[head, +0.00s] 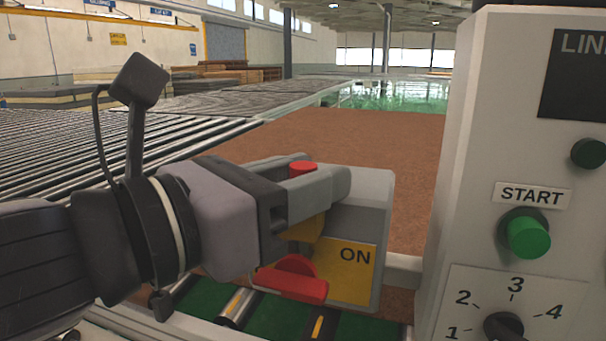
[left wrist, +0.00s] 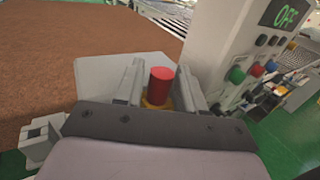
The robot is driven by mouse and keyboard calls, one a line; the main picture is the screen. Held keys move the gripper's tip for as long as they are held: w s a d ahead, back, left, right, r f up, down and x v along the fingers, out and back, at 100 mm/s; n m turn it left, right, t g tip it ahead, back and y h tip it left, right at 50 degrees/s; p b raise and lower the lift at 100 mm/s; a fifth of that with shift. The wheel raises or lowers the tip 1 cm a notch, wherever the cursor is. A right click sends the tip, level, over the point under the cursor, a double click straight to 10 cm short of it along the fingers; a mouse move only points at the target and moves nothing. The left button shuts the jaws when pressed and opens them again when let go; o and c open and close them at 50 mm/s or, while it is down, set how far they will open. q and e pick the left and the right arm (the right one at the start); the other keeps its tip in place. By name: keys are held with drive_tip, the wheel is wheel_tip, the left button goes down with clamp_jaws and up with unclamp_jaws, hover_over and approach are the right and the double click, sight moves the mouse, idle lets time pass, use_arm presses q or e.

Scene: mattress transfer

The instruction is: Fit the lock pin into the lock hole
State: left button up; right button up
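A red cylinder, likely the lock pin's top (head: 303,167), stands upright between the fingers of my left gripper (head: 318,180). In the left wrist view the red cylinder (left wrist: 161,87) rises from a yellow collar, with a finger on each side. A gap shows beside the right-hand finger, so the gripper looks open around it. A grey housing (head: 378,200) with a yellow ON label (head: 357,272) is just beyond the fingers. A red handle-like part (head: 293,280) is below them. The lock hole is not clearly visible. My right gripper is out of view.
A control box (head: 470,150) with a green START button (head: 528,236) and a numbered dial (head: 503,326) stands close on the right. A roller conveyor (head: 60,150) lies at the left. A broad brown surface (head: 350,140) extends behind the housing.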

use_arm(q)
drive_tip(key=shift+o, duration=1)
drive_tip(key=shift+s+a, duration=0.1)
drive_tip(key=shift+a, duration=0.1)
drive_tip(key=shift+v, duration=1.25)
drive_tip(key=b+v, duration=0.2)
drive_tip(key=b, duration=0.1)
drive_tip(key=shift+s+a+f, duration=0.1)
drive_tip(key=shift+s+f, duration=0.05)
drive_tip(key=shift+f, duration=0.1)
drive_tip(key=shift+s+a+r+b, duration=0.25)
drive_tip(key=shift+s+a+b, duration=0.45)
drive_tip(key=shift+b, duration=0.4)
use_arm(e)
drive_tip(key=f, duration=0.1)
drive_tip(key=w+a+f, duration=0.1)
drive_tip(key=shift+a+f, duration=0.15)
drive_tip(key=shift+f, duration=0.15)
